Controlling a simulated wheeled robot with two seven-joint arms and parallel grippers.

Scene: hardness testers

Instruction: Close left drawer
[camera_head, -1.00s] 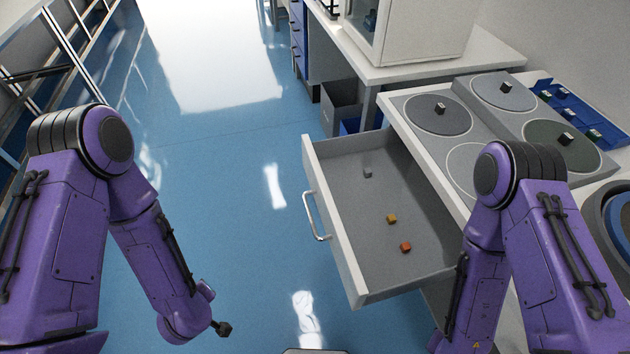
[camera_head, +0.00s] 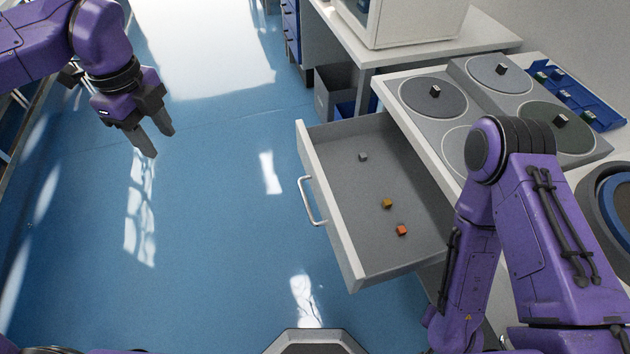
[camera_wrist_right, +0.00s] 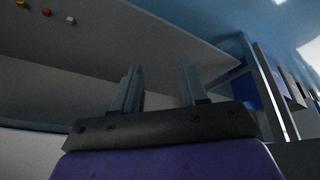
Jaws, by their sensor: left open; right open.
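The left drawer (camera_head: 380,255) stands pulled out from the workbench in the head view, with a grey inside, a white front and a curved metal handle (camera_head: 312,201).
The workbench (camera_head: 390,93) bears round grey plates with small dark-topped blocks. A blue tray (camera_head: 580,100) lies at its back right. A white cabinet (camera_head: 415,25) stands on a further bench. The blue floor left of the drawer is clear.

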